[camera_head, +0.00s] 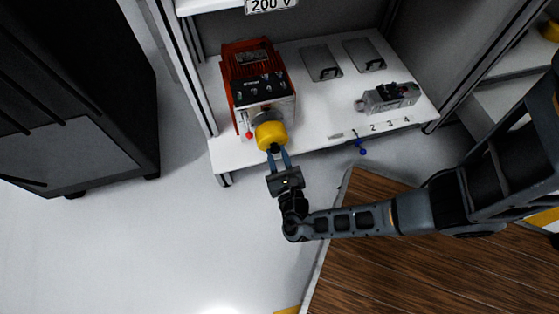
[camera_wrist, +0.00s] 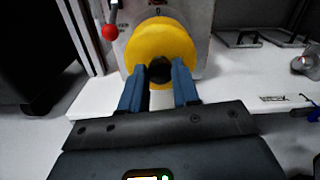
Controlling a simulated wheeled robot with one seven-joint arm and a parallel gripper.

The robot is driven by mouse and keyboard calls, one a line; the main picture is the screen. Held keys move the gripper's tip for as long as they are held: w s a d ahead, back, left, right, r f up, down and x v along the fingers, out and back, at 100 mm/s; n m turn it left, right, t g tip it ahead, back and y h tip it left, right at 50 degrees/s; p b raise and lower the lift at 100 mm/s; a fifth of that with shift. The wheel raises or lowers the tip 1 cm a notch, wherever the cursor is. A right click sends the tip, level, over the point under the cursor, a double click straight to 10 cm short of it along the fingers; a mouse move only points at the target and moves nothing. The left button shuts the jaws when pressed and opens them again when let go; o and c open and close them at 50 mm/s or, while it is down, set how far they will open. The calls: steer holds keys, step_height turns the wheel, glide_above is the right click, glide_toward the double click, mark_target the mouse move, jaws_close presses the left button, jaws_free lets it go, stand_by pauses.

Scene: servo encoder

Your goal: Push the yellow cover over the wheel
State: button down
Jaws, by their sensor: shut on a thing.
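The yellow cover (camera_head: 270,134) is a round cap at the front of the red servo unit (camera_head: 257,75), in front of a grey round part (camera_head: 266,117). In the wrist view the yellow cover (camera_wrist: 160,45) shows face-on, with a dark knob (camera_wrist: 159,70) at its lower middle. My gripper (camera_head: 276,156) is at the cover's front, and its blue fingers (camera_wrist: 159,88) are closed on the dark knob. The wheel cannot be made out for sure; the cover hides what lies behind it in the wrist view.
A red-tipped lever (camera_wrist: 109,31) stands left of the cover, close to it. The white shelf (camera_head: 315,120) carries a grey device (camera_head: 388,97) and two flat plates with handles (camera_head: 321,62) to the right. A dark cabinet (camera_head: 75,90) stands left; the floor between is clear.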

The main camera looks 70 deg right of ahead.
steer(key=shift+x, duration=0.8)
steer(key=shift+r, duration=0.15)
steer(key=shift+w+d, duration=0.35)
steer(key=c, duration=0.8)
jaws_free()
steer(key=shift+o, duration=0.7)
steer(key=o, duration=0.3)
